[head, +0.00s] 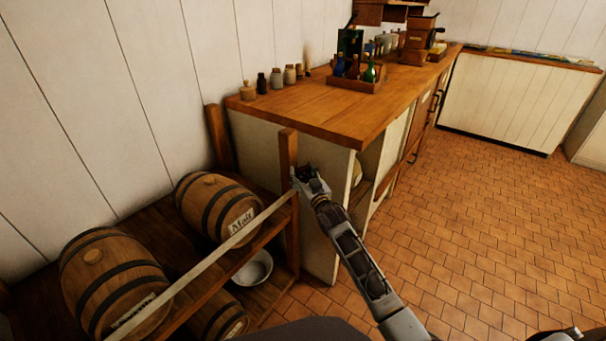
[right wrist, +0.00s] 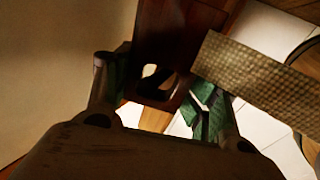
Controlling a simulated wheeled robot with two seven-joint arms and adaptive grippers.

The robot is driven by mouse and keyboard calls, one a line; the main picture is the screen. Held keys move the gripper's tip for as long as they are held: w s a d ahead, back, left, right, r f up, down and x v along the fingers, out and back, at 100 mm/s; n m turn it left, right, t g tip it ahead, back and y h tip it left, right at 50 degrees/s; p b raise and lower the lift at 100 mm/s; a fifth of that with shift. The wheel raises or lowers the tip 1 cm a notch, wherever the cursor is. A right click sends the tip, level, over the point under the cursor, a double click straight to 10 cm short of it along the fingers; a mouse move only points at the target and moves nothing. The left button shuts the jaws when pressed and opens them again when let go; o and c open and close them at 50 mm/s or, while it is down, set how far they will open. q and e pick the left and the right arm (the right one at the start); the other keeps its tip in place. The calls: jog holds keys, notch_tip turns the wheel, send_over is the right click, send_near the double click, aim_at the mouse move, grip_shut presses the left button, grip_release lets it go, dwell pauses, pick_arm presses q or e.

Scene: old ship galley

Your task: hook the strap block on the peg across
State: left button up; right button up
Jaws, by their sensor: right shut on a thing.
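A pale woven strap (head: 220,248) runs taut across the barrel rack, from the front left up to the right post. It shows as a beige band in the right wrist view (right wrist: 265,85). My right gripper (head: 303,178) is beside the upper part of the rack's right post (head: 288,150). It is shut on the strap block (right wrist: 175,75), dark brown wood with an opening, between the green finger pads. The peg cannot be made out behind the gripper and block. I cannot tell whether the block touches the peg.
Barrels (head: 218,207) lie on the rack, with a white bowl (head: 252,269) below. A wooden counter (head: 330,105) stands close behind the right post, carrying small jars and a bottle crate (head: 355,82). The tiled floor (head: 490,190) at right is clear.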

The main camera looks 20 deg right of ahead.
pick_arm(q)
jog(key=shift+w+r, duration=0.15)
pick_arm(e)
jog(key=shift+a+f, duration=0.1)
jog(key=shift+f, duration=0.35)
jog(key=o, duration=1.6)
jog(key=shift+w+a+f, duration=0.1)
jog(key=shift+w+f, duration=0.15)
jog(key=shift+w, duration=0.1)
pick_arm(q)
jog(key=shift+w+a, duration=0.1)
jog(key=shift+w, duration=0.05)
pick_arm(e)
jog(key=shift+s+r, duration=0.1)
jog(key=shift+r, duration=0.1)
jog(key=shift+s, duration=0.1)
jog(key=shift+s+d+f, duration=0.15)
jog(key=shift+s+d, duration=0.15)
jog(key=shift+s, duration=1.65)
jog(key=shift+s+d+f, duration=0.15)
jog(key=shift+s+d, duration=0.15)
jog(key=shift+s, duration=1.65)
jog(key=shift+s+d+f, duration=0.15)
jog(key=shift+s+d, duration=0.15)
jog(key=shift+s, duration=1.65)
jog(key=shift+f, duration=0.1)
